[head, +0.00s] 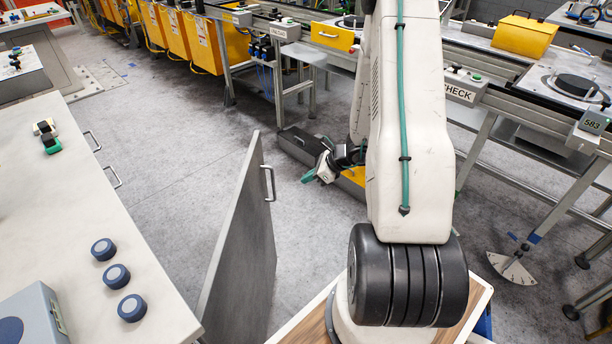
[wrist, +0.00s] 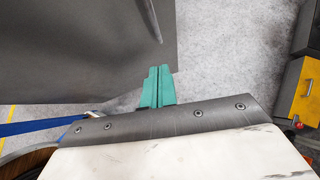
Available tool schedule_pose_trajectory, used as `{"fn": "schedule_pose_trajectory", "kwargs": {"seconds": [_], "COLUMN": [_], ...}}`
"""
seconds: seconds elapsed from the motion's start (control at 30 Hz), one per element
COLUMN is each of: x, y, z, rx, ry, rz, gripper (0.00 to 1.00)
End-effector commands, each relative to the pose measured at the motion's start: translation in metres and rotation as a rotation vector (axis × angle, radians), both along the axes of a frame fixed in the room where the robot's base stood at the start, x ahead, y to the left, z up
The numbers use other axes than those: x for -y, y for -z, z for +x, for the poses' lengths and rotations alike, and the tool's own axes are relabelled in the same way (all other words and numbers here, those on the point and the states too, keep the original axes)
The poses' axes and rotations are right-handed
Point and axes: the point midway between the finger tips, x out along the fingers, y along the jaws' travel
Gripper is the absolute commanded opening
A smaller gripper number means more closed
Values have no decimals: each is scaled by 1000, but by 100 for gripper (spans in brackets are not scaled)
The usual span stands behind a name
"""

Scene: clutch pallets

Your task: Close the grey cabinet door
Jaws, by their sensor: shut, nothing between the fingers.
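The grey cabinet door (head: 243,262) stands swung open in the head view, out from the right side of the white-topped cabinet (head: 100,225). A metal bar handle (head: 269,183) is on its right-hand face near the far edge. My gripper (head: 310,177) has teal fingers and is to the right of the door's far edge, apart from it in the head view. In the wrist view the teal fingers (wrist: 157,88) are together and empty. The grey door panel (wrist: 70,45) fills the upper left there, with part of the handle (wrist: 153,20) near its edge.
Blue round knobs (head: 116,276) and a grey-blue box (head: 35,315) are on the cabinet top. A conveyor line (head: 470,85) with metal legs runs along the right and back. Grey floor (head: 170,165) beyond the door is clear.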

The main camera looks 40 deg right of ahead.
Motion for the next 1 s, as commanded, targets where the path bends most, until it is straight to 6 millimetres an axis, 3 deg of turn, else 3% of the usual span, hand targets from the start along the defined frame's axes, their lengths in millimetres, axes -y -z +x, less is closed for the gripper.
{"fn": "schedule_pose_trajectory", "kwargs": {"seconds": [0.33, 0.6, 1.0], "x": [-30, -46, -48], "y": [52, 49, 49], "z": [45, 72, 75], "rx": [0, 2, 2], "ry": [-6, -5, -3], "rz": [-1, -3, -2], "gripper": [0, 0, 0]}}
